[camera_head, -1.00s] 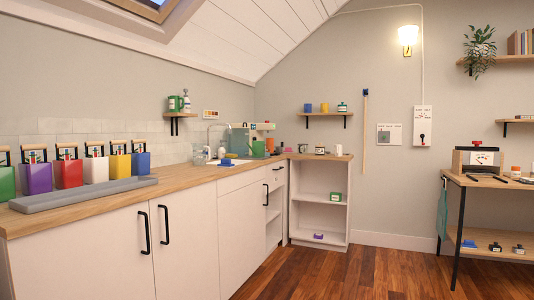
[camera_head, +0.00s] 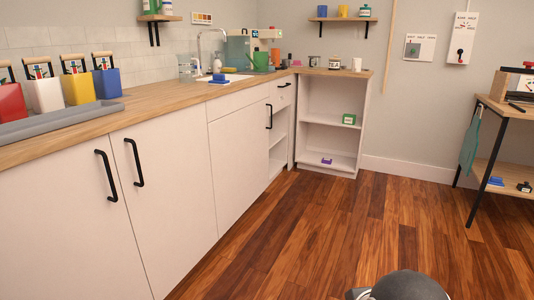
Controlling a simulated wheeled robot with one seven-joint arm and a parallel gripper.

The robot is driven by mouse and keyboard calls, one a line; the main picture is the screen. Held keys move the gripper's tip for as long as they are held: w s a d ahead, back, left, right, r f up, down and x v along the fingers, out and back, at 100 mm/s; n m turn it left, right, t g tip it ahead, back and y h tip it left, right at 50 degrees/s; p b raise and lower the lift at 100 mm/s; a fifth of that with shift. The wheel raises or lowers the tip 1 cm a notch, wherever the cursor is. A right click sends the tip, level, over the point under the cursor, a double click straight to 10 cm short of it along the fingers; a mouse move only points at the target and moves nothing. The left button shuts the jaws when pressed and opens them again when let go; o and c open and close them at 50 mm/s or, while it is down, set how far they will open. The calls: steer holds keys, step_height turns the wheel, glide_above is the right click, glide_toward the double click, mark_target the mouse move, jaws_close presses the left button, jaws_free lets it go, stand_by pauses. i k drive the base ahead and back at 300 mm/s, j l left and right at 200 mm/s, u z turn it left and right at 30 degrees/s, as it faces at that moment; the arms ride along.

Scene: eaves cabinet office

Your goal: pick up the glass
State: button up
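A clear glass (camera_head: 185,71) appears to stand on the wooden worktop, left of the sink tap (camera_head: 213,42) and near the tiled wall. It is small and pale here, so its rim and contents are hard to make out. My gripper is not in view. A dark rounded part of my own arm shows at the bottom edge, right of the middle, far from the glass.
The worktop (camera_head: 155,103) runs above white cabinets with black handles. A blue item (camera_head: 219,78) sits by the sink. A side table (camera_head: 500,106) stands right. The wooden floor (camera_head: 310,235) is clear.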

mark_target(271, 59)
steer(key=i+l+z, duration=0.3)
steer(key=i, duration=0.6)
steer(key=i+z, duration=0.3)
steer(key=i, duration=0.65)
steer(key=i+u, duration=0.15)
steer(key=i, duration=0.45)
steer(key=i+l+u, duration=0.15)
steer(key=i, duration=0.5)
steer(key=i+l+u, duration=0.15)
steer(key=i, duration=0.45)
